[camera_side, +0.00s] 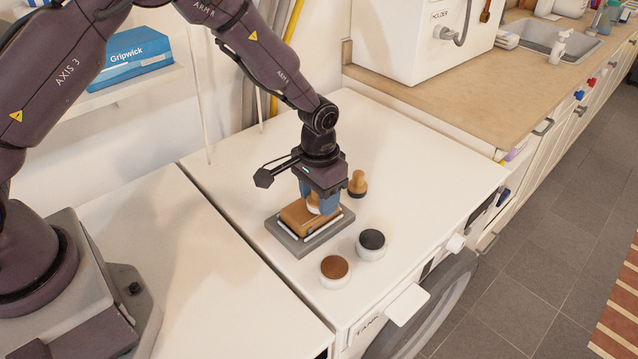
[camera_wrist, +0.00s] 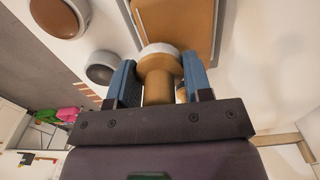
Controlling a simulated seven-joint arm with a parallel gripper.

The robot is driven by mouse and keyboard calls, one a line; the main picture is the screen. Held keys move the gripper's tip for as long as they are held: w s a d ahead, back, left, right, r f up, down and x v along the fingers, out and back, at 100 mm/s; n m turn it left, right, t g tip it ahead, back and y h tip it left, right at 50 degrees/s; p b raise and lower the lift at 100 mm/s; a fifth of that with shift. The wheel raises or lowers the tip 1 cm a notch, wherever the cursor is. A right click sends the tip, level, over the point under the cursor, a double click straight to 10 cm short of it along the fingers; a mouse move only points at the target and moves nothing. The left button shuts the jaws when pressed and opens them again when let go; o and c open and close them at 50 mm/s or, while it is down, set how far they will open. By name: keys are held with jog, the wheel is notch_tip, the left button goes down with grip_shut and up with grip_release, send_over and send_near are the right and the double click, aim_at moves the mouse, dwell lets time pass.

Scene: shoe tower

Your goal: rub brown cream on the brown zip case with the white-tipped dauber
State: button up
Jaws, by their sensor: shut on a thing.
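The brown zip case (camera_side: 297,217) lies on a grey tray (camera_side: 284,240) on the white machine top. It also shows at the top of the wrist view (camera_wrist: 196,16). My gripper (camera_side: 318,204) is shut on the white-tipped dauber, above the case's right part. In the wrist view the dauber's tan handle (camera_wrist: 158,85) sits between my blue fingers, its white tip (camera_wrist: 160,48) toward the case. I cannot tell whether the tip touches the case. The brown cream jar (camera_side: 335,268) is open in front of the tray, and shows at the wrist view's top left (camera_wrist: 58,14).
A jar of black cream (camera_side: 371,243) stands right of the brown one. A second dauber (camera_side: 357,184) stands upright with a dark tip, close behind my gripper. The machine's front edge lies past the jars. The white top left of the tray is clear.

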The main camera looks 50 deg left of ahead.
jog(key=shift+a+f, duration=0.2)
jog(key=shift+f, duration=0.3)
jog(key=shift+a+f, duration=0.1)
jog(key=shift+a, duration=1.4)
jog(key=shift+d, duration=1.65)
jog(key=shift+s, duration=0.35)
jog(key=shift+s+a, duration=0.1)
jog(key=shift+a, duration=1.8)
jog(key=shift+d, duration=1.95)
jog(key=shift+r, duration=4.1)
